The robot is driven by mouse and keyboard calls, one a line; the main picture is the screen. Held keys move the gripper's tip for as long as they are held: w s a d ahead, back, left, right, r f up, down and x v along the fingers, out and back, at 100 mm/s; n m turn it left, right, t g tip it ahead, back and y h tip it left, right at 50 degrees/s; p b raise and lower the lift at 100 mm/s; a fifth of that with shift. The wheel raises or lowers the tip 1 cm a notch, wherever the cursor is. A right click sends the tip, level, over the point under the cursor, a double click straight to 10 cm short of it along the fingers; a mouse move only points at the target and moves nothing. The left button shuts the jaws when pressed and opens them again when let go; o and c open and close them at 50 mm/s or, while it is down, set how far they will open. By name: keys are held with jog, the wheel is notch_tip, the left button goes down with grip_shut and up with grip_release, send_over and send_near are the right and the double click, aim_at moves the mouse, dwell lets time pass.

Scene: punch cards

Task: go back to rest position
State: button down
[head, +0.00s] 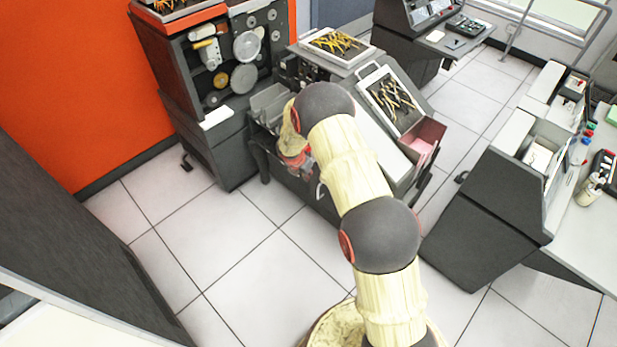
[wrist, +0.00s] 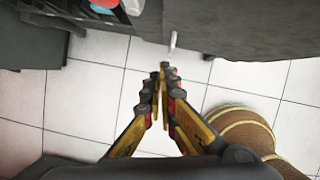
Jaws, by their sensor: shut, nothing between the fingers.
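My gripper (wrist: 162,72) is shut and empty in the wrist view, its two yellow and black fingers together at the tips. Tiled floor and the dark side of a machine show beyond the fingertips. In the head view my arm reaches from the bottom up to the front of the dark punch-card machine (head: 345,190). The gripper itself is mostly hidden there behind the arm and wrist.
The machine carries open panels with yellow wires (head: 392,100) and a red bin with pink cards (head: 424,145). A dark cabinet with reels (head: 232,150) stands at its left. A dark desk (head: 490,215) stands at right. The tiled floor (head: 235,255) is clear at lower left.

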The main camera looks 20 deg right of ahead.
jog(key=shift+s+a+r, duration=0.1)
jog(key=shift+a+r, duration=0.05)
jog(key=shift+r, duration=0.1)
